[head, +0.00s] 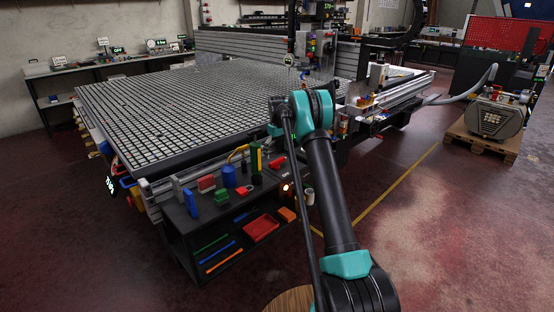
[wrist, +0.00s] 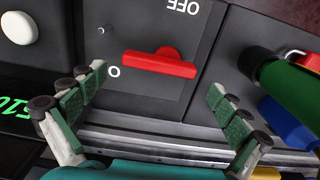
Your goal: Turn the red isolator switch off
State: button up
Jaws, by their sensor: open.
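The red isolator switch (wrist: 160,65) is a red bar handle on a dark grey panel (wrist: 140,100) in the wrist view. The handle lies nearly level across the picture. The word OFF stands upside down above it, and a white ring mark sits just beyond its left end. My gripper (wrist: 157,82) is open, with one green-padded finger on each side below the handle's ends. Neither finger visibly touches it, and nothing is between them.
In the wrist view, a white round knob (wrist: 17,28) is at upper left, and a green cylinder (wrist: 285,85) and a blue block (wrist: 287,125) are at right. In the head view, a blue cylinder (head: 229,176) and coloured blocks crowd the dark side cart beside the grid table (head: 110,135).

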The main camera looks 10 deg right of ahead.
aim_at(277, 163)
jog(key=shift+f, duration=1.6)
jog(key=c, duration=0.9)
